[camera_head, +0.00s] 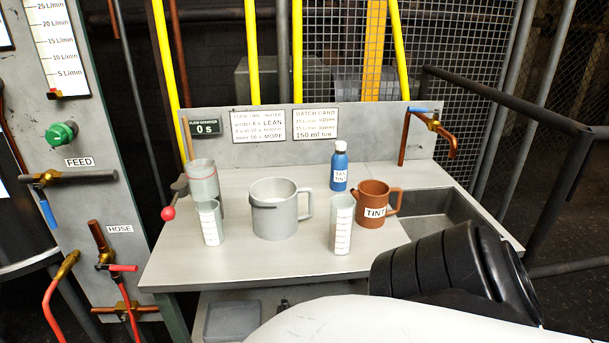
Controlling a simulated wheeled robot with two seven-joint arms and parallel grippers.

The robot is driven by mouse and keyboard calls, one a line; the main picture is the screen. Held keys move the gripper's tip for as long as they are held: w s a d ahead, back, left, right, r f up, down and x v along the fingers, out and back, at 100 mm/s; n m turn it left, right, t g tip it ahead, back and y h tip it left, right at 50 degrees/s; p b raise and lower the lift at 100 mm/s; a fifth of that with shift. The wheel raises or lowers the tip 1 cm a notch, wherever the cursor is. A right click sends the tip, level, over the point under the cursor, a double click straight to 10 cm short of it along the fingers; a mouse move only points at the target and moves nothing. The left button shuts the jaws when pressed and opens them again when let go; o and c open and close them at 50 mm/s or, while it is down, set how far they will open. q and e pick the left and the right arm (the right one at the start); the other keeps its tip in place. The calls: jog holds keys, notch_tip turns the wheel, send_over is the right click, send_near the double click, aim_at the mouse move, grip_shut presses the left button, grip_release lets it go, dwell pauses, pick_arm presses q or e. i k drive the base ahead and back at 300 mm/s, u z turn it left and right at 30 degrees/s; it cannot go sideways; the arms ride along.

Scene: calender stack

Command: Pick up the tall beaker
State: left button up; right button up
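Two clear beakers with white graduated labels stand upright on the bench. The right one (341,232) looks the taller and narrower; it stands near the front of the bench, between the grey jug and the TINT jug. The left beaker (210,224) looks shorter and stands at the bench's left, in front of a clear cylinder (203,180). A white and black link of my own arm crosses the bottom right, in front of the bench's right front corner. Neither gripper shows, and nothing is seen touching the beakers.
On the bench (290,262) stand a grey handled jug (273,215), a brown TINT jug (371,204) and a blue bottle (339,168). A sink (440,215) with a copper tap (428,127) is at right. A red-knobbed lever (168,213) juts out at left. The front strip is clear.

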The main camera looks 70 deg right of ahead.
aim_at(341, 225)
jog(key=i, duration=1)
jog(key=z, duration=2.6)
